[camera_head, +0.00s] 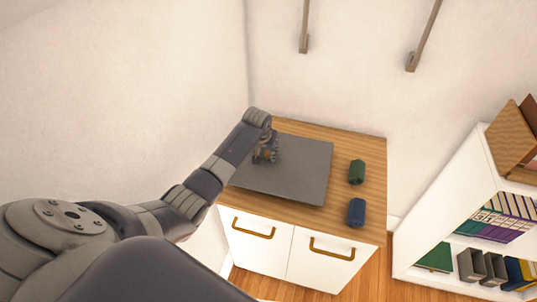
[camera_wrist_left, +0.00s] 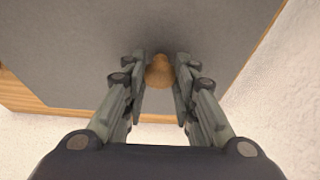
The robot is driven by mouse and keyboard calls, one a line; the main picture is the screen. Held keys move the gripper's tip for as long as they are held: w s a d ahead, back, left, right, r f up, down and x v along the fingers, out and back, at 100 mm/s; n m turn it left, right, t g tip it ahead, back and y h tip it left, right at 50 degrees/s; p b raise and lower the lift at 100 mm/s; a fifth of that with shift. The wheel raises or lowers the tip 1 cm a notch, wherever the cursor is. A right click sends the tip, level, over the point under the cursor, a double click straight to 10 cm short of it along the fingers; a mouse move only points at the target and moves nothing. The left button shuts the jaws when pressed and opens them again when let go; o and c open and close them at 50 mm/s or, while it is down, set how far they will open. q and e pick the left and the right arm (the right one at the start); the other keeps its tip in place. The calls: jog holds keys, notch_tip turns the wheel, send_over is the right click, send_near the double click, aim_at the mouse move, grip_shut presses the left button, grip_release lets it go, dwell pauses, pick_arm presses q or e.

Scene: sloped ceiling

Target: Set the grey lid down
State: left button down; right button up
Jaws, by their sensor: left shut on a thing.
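The grey lid (camera_head: 295,171) is a flat square panel over the left part of the wooden cabinet top. It fills much of the left wrist view (camera_wrist_left: 60,60), where a round brown knob (camera_wrist_left: 160,72) stands on it. My left gripper (camera_head: 266,156) is at the knob. In the left wrist view its two fingers (camera_wrist_left: 160,85) are on either side of the knob, shut on it. Whether the lid touches the cabinet top or is slightly above it, I cannot tell. My right gripper is not in view.
A green cylinder (camera_head: 356,172) and a blue cylinder (camera_head: 356,212) stand on the cabinet top (camera_head: 372,154) right of the lid. Walls are close behind and at the left. A white bookshelf (camera_head: 462,185) stands at the right.

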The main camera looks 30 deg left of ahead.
pick_arm(q)
jog(key=shift+w+f, duration=0.1)
jog(key=shift+f, duration=0.8)
jog(key=shift+f, duration=0.25)
jog(key=c, duration=1.3)
grip_release()
jog(key=shift+r, duration=0.1)
jog(key=shift+r, duration=0.4)
jog(key=v, duration=1.1)
jog(key=shift+s+d+r, duration=0.1)
jog(key=shift+s+r, duration=0.1)
jog(key=shift+s, duration=0.15)
